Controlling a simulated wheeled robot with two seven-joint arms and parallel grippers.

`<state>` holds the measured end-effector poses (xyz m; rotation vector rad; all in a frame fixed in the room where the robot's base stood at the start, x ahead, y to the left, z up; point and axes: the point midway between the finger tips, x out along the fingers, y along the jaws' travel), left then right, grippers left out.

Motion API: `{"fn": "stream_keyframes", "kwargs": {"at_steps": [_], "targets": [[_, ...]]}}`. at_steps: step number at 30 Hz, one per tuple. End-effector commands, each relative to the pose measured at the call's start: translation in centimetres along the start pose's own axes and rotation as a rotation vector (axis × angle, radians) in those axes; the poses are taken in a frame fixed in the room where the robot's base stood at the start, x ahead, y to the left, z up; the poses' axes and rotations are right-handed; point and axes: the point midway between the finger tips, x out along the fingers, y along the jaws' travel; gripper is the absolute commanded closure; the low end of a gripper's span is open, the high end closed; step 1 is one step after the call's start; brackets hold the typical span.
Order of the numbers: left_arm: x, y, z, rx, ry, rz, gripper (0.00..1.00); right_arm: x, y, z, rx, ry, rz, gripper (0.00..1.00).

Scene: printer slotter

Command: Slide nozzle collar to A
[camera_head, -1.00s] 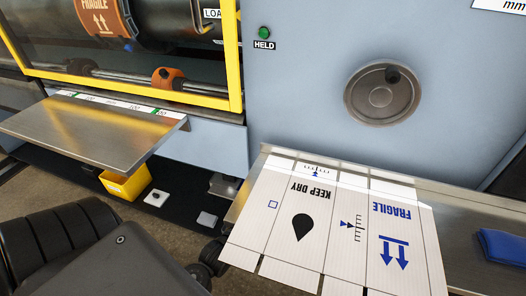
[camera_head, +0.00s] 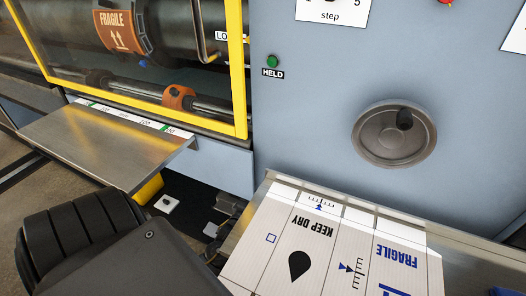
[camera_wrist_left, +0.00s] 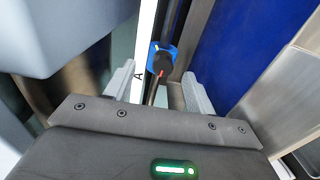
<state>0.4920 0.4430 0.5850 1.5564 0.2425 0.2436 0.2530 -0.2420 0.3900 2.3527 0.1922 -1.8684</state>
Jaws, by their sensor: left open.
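In the left wrist view, a blue collar with a black knob (camera_wrist_left: 161,60) sits on a dark rod; it is likely the nozzle collar. A white strip with the letter A (camera_wrist_left: 138,76) runs along the rod's left side. My left gripper (camera_wrist_left: 158,76) is open, with one finger on each side of the rod. The collar shows between and slightly beyond the fingertips, with no clear contact. In the head view only my dark left arm shows at the lower left; its gripper is out of frame. My right gripper is in neither view.
The head view shows a grey machine with a yellow-framed window (camera_head: 245,60), an orange collar (camera_head: 178,97) on a rail, and a round handwheel (camera_head: 393,135). A metal shelf (camera_head: 100,140) juts out at left. A printed cardboard sheet (camera_head: 330,245) lies at lower right.

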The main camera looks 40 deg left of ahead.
Motion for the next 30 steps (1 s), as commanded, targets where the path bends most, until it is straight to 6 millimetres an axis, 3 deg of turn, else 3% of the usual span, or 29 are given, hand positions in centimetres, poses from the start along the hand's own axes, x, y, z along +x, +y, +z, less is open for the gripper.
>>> {"fn": "stream_keyframes", "kwargs": {"at_steps": [3,9,21,30], "targets": [[2.3,0.0,0.1,0.001,-0.001,0.002,0.45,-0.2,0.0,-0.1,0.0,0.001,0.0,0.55],[4.6,0.0,0.1,0.001,-0.002,0.0,0.45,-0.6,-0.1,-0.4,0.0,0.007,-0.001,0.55],[5.3,0.0,0.2,0.001,-0.002,-0.001,0.45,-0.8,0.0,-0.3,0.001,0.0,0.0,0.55],[5.2,0.0,0.2,0.001,-0.002,-0.001,0.84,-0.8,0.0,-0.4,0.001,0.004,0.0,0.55]]}}
